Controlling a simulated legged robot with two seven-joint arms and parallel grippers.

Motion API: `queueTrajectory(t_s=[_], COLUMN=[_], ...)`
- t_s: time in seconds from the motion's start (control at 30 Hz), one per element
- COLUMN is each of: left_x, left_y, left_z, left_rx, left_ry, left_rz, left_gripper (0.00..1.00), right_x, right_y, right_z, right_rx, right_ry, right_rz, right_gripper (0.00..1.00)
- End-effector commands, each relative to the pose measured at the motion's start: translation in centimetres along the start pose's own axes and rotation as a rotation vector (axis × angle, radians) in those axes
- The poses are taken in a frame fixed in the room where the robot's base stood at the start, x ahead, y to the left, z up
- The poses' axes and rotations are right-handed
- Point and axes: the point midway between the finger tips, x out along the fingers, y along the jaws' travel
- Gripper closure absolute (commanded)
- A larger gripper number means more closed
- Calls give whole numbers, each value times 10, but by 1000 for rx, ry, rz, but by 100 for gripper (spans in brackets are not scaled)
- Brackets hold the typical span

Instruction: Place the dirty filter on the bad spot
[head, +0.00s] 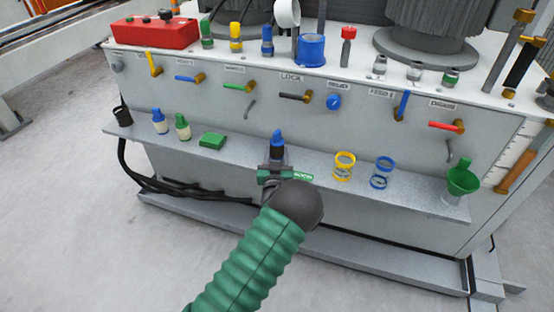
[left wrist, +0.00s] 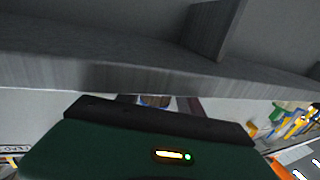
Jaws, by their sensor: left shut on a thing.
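My left gripper (head: 277,164) is at the lower shelf of the grey cabinet, near its middle. It is shut on a filter (head: 277,147) with a blue cap and a dark body, which stands upright. The filter's dark body fits the dirty one. A small part of it shows beyond the gripper in the left wrist view (left wrist: 155,101). I cannot tell whether its base touches the shelf. No bad label can be made out. My right gripper is not in view.
The lower shelf (head: 230,155) also holds two pale bottles with blue (head: 159,121) and green (head: 183,127) caps, a green block (head: 212,140), yellow rings (head: 344,166), blue rings (head: 380,172) and a green funnel (head: 462,182). Valve handles stick out above it.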

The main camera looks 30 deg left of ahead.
Motion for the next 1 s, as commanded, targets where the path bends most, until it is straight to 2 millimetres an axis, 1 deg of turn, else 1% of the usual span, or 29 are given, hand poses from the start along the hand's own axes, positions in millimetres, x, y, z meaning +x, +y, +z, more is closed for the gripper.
queueTrajectory(t_s=[0.07, 0.2, 0.23, 0.4, 0.67, 0.77, 0.87, 1.0], left_x=[-1, -1, -1, -1, -1, -5, -22, -60], left_y=[1, 1, 1, 1, 1, 1, 0, 0], left_z=[0, 3, 3, 2, 1, -3, -5, -7], left_rx=[0, 0, 0, 0, 0, 0, 1, 3], left_ry=[-5, -5, -5, -5, -4, -6, -9, -10], left_rz=[1, 1, 1, 1, 1, 1, 0, 1], left_gripper=[100, 100, 55, 35, 35, 35, 35, 35], right_x=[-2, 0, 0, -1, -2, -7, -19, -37], right_y=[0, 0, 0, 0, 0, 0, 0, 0], right_z=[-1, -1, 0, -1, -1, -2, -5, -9], right_rx=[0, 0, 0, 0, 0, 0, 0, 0], right_ry=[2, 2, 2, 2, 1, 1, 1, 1], right_rz=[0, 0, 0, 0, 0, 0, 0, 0], right_gripper=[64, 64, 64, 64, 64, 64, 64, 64])
